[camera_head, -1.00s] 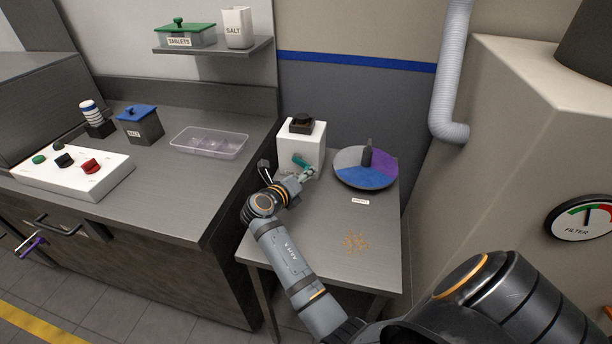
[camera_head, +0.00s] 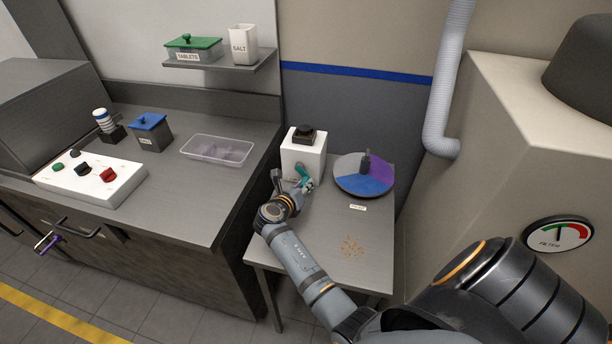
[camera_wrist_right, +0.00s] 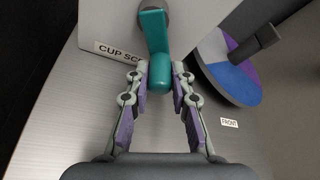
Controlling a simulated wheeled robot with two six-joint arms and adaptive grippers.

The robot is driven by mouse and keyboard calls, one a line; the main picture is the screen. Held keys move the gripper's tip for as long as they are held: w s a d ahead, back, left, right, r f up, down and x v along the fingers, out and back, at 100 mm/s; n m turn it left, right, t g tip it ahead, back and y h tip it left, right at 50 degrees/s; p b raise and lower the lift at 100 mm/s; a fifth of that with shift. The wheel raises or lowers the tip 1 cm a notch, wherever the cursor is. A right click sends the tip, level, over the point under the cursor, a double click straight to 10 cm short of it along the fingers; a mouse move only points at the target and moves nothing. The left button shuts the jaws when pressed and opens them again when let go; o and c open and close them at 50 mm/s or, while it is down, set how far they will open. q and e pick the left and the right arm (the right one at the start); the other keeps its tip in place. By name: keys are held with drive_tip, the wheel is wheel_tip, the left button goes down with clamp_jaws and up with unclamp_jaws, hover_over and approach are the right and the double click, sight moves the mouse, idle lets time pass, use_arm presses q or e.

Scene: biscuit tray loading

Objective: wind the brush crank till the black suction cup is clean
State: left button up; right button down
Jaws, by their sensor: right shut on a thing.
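A white box (camera_head: 304,162) stands at the back left of the small grey table. A label starting "CUP SC" shows on it in the right wrist view (camera_wrist_right: 118,53). A black rounded piece (camera_head: 305,134) sits on its top; I cannot tell how clean it is. The teal crank (camera_wrist_right: 154,30) is on the box's front. My right gripper (camera_wrist_right: 160,88) is shut on the crank's teal knob, one finger on each side; it also shows in the head view (camera_head: 304,184). My left gripper is not in view.
A round turntable (camera_head: 350,184) with grey, blue and purple sectors and a dark post stands right of the box. A counter with a clear tray (camera_head: 217,148) and a button panel (camera_head: 92,179) stands at left.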

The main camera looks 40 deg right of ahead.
drive_tip(key=shift+w+a+f+m+t+y+p, duration=0.25)
drive_tip(key=shift+w+m+t+y+p, duration=0.2)
drive_tip(key=shift+m+p, duration=0.5)
drive_tip(key=c, duration=1.2)
unclamp_jaws()
drive_tip(key=shift+o, duration=0.2)
drive_tip(key=shift+r, duration=0.1)
wheel_tip(320, 180, up, 10)
drive_tip(key=shift+f, duration=0.1)
